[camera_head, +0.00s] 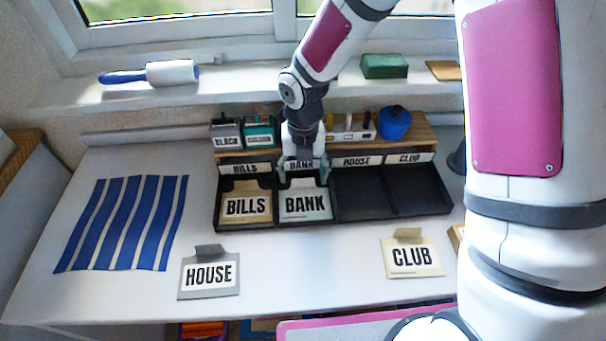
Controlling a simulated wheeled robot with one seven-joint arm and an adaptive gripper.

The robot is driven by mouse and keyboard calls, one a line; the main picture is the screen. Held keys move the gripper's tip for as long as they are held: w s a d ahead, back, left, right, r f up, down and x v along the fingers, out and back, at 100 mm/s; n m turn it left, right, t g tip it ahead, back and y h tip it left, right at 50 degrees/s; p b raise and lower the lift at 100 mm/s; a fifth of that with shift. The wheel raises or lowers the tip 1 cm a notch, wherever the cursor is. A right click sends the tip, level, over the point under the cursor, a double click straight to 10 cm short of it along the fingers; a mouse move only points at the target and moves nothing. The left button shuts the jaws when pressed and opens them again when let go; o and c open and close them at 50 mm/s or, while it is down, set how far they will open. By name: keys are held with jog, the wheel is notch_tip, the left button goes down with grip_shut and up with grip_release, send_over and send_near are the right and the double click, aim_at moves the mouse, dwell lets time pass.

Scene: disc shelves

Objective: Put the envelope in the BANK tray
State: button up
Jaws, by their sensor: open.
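The envelope marked BANK (305,204) lies in the BANK tray (305,224), the second compartment from the left of a black tray row. My gripper (302,178) is open just above the back of that envelope, in front of the BANK label. Its fingertips are small here, and I cannot tell whether they touch the envelope. An envelope marked BILLS (246,206) lies in the leftmost compartment. A grey envelope marked HOUSE (209,274) and a cream envelope marked CLUB (411,257) lie on the table in front.
The HOUSE and CLUB compartments (389,191) are empty. A wooden shelf (420,137) behind the trays holds small boxes and a blue pot (394,123). A striped blue cloth (125,223) lies at left. A lint roller (170,73) and green block (384,66) sit on the sill.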

notch_tip(320, 180, up, 12)
jog(key=p, duration=0.2)
jog(key=shift+f, duration=0.15)
jog(key=s+d+r+m+t+h, duration=0.1)
jog(key=s+d+r+m+h, duration=0.1)
jog(key=s+d+r+m, duration=1.25)
jog(key=s+r+m+t+y, duration=0.1)
jog(key=s+m+y, duration=0.1)
jog(key=s+m, duration=1.1)
jog(key=m, duration=0.8)
jog(key=shift+d+r, duration=0.2)
jog(key=shift+d, duration=0.15)
jog(key=shift+m, duration=0.25)
